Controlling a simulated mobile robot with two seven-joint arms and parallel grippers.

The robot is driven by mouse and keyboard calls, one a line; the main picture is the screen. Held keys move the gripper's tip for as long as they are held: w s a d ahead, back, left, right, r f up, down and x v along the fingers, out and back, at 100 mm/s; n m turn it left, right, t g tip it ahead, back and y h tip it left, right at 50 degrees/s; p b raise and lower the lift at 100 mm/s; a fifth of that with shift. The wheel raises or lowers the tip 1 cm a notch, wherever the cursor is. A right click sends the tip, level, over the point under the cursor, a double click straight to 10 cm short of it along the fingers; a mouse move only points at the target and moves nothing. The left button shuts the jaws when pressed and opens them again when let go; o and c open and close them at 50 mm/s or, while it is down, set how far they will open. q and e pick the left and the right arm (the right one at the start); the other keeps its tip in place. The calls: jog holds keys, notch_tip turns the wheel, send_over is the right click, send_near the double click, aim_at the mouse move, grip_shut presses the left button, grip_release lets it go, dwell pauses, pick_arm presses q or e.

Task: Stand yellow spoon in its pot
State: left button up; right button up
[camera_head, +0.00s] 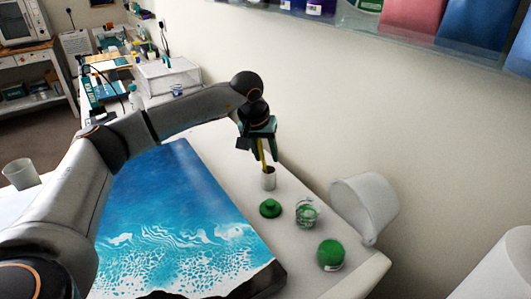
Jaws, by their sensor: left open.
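The yellow spoon (262,155) stands upright, its lower end inside a small whitish pot (268,180) on the white table. My left gripper (258,142) is above the pot, pointing down, with its open fingers around the upper part of the spoon. The spoon's top is hidden by the gripper. Whether the spoon's lower end touches the pot's bottom cannot be seen. My right gripper is not in view.
A blue-and-white wave panel (170,215) lies left of the pot. A green lid (270,208), a green-tinged glass jar (307,213), a green-topped jar (330,254) and a tipped white bucket (365,205) are in front and right. A shelf (440,45) hangs above.

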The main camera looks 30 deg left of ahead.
pick_arm(q)
jog(key=v, duration=1.2)
jog(key=shift+r, duration=0.3)
jog(key=shift+s+d+f, duration=0.1)
